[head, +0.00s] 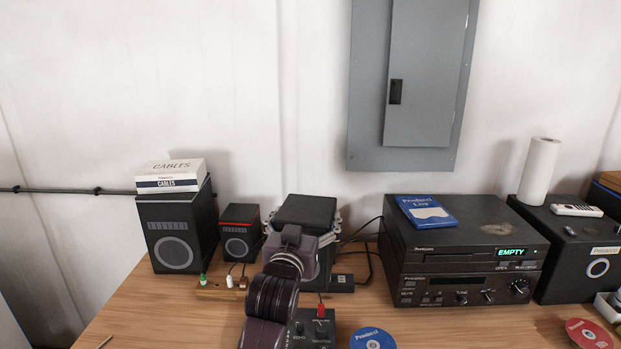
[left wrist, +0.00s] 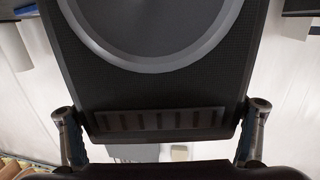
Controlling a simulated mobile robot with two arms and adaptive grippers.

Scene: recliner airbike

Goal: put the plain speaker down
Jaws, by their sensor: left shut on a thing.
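A dark speaker without a visible label (head: 305,208) is between the fingers of my left gripper (head: 303,222). In the head view its top and back edge show behind my wrist, and its lower part is mostly hidden. In the left wrist view the speaker (left wrist: 150,85) fills the middle, with a grey ring and a slotted strip. My left gripper (left wrist: 161,110) is shut on it, one finger at each side. I cannot tell whether its underside touches the wooden table (head: 130,305). My right gripper is not in view.
A large speaker (head: 150,230) with a cables box (head: 170,177) on top and a small red-edged speaker (head: 238,240) stand left. A stereo stack (head: 465,262) and a labelled speaker (head: 590,262) stand right. A black box with a red plug (head: 318,328) and discs lie in front.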

